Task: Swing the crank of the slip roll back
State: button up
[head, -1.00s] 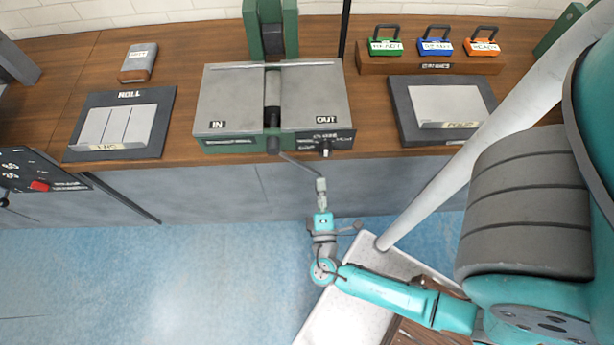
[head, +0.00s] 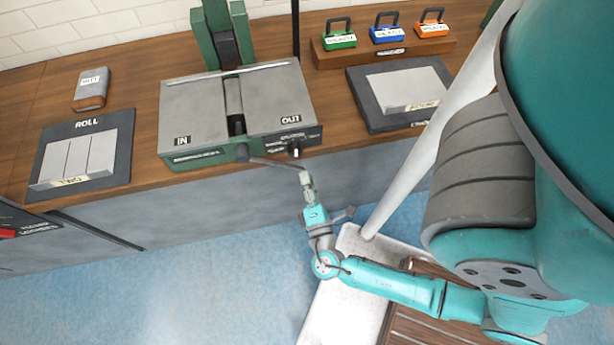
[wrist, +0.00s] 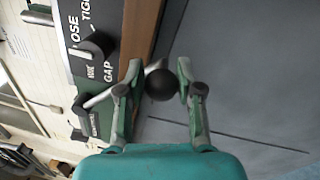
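The slip roll (head: 235,105) stands on the bench, with grey IN and OUT plates either side of a dark roller gap. Its crank (head: 275,163) sticks out from a dark hub at the front and slants down to the right. My gripper (head: 306,180) is at the crank's outer end. In the wrist view, the crank's dark round knob (wrist: 162,84) sits between the two fingertips of my gripper (wrist: 160,72), which close in on either side of it. A thin gap may show at the right finger.
A GAP dial (wrist: 97,45) sits on the front panel close to the crank. A ROLL tray (head: 110,150) is to the left, another tray (head: 361,91) to the right. Padlocks stand on a wooden block (head: 400,55) behind. Open blue floor lies in front.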

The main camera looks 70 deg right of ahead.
jog(key=o, duration=0.3)
jog(key=shift+o, duration=0.2)
jog(key=shift+a, duration=0.1)
jog(key=v, duration=0.7)
dwell(0.9)
jog(key=shift+s, duration=0.15)
dwell(0.4)
